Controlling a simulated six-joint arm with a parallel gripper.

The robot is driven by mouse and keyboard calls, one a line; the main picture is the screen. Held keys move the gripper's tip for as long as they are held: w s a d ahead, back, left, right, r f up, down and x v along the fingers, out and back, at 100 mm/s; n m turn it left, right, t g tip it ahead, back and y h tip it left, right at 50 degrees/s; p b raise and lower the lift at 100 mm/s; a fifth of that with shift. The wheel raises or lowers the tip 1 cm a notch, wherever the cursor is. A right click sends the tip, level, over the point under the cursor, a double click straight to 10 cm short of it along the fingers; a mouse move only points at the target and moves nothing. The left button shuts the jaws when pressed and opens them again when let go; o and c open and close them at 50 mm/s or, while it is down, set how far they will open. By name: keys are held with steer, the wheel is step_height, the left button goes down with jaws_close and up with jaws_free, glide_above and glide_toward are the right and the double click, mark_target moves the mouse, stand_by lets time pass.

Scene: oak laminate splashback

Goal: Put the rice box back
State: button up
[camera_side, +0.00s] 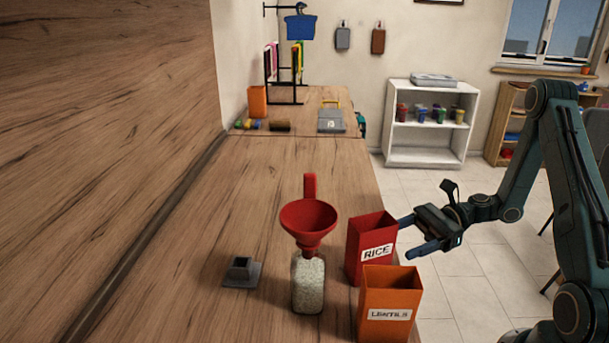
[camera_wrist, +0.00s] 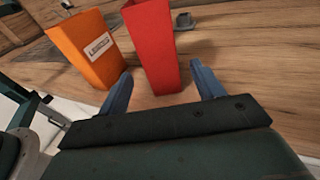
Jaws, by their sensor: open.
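The red rice box (camera_side: 371,247) stands upright on the wooden counter, its RICE label showing in the side view. It also shows in the wrist view (camera_wrist: 153,45), ahead of and between my open fingers. My gripper (camera_side: 415,236) is at the counter's right edge, just right of the rice box, with its fingers pointing towards it. In the wrist view the gripper (camera_wrist: 163,92) has its blue fingers wide apart, with nothing between the tips. Whether a finger touches the box I cannot tell.
An orange lentils box (camera_side: 390,302) stands close in front of the rice box, and shows left of it in the wrist view (camera_wrist: 88,48). A jar of rice (camera_side: 308,283) with a red funnel (camera_side: 308,220) stands left. A grey holder (camera_side: 242,272) lies farther left.

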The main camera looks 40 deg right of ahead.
steer(key=shift+v, duration=2.9)
steer(key=w+a+r+n+h, duration=0.1)
steer(key=a+r+n+h, duration=0.2)
steer(key=n, duration=0.4)
steer(key=w+a+r+n+h, duration=0.1)
steer(key=a+r+n+h, duration=0.2)
steer(key=r+n, duration=0.2)
steer(key=w+a+r+n+h, duration=0.1)
steer(key=a+r+n+h, duration=0.2)
steer(key=n, duration=0.6)
steer(key=shift+w+a+r, duration=0.15)
steer(key=shift+w+r, duration=0.05)
steer(key=shift+r, duration=0.25)
steer(key=shift+w+a+r, duration=0.1)
steer(key=shift+w+r, duration=0.1)
steer(key=shift+r, duration=0.25)
steer(key=s+r+h, duration=0.1)
steer(key=s+h, duration=0.2)
steer(key=s, duration=0.5)
steer(key=s+a+r+n+h, duration=0.1)
steer(key=s+r+h, duration=0.1)
steer(key=s, duration=0.6)
steer(key=shift+r+n+h, duration=0.25)
steer(key=shift+n+h, duration=0.05)
steer(key=shift+h, duration=0.2)
